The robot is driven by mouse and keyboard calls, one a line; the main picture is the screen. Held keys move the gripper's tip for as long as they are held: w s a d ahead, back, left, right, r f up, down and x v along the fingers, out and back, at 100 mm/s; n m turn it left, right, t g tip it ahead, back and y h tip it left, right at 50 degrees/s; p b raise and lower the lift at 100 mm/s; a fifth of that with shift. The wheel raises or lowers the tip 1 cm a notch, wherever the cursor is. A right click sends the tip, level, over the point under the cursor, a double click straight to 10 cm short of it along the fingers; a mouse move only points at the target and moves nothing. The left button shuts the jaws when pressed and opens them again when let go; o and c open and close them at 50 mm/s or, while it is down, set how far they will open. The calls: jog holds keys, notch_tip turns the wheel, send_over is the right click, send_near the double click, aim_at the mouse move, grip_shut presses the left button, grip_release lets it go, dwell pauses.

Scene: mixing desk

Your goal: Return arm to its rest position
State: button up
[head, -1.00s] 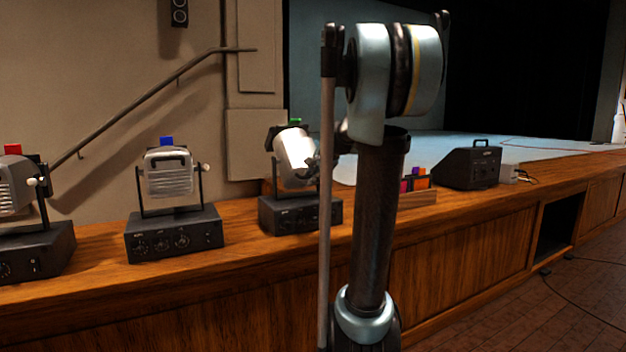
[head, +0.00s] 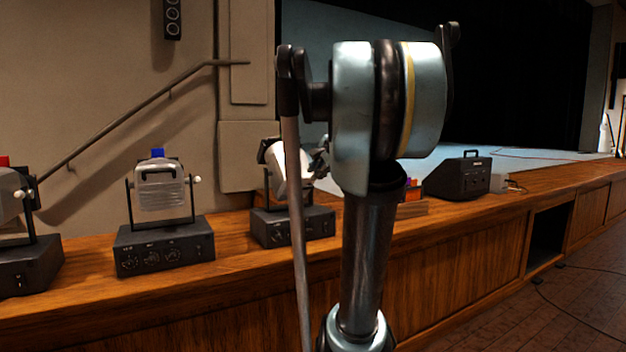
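My arm stands upright in the middle of the head view, with its large grey joint (head: 388,105) at the top and a thin rod down its left side. A dark, jointed part that looks like my gripper (head: 319,163) shows small behind the arm, beside the right edge of the bright lamp (head: 277,168). The arm hides much of it. I cannot tell whether it touches the lamp or whether its fingers are open or shut.
A lamp with a blue block (head: 158,196) and one with a red block (head: 12,205) stand left on the wooden ledge (head: 225,265). A dark speaker box (head: 458,178) stands right, past small coloured blocks (head: 412,190). Floor at lower right is mostly clear, with a cable.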

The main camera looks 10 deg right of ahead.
jog(key=shift+s+r, duration=0.15)
jog(key=s+a+f+n+g+h, duration=0.1)
jog(key=s+f+n+g, duration=0.2)
jog(key=s+f+n, duration=0.4)
jog(key=s+a+f+n+g+h, duration=0.2)
jog(key=s+f+n+g, duration=0.2)
jog(key=s+f, duration=2.2)
jog(key=f+n, duration=0.1)
jog(key=n, duration=0.2)
jog(key=shift+s+a, duration=0.15)
jog(key=shift+s, duration=0.15)
jog(key=shift+w+f, duration=0.25)
jog(key=shift+w, duration=0.25)
jog(key=shift+o, duration=0.2)
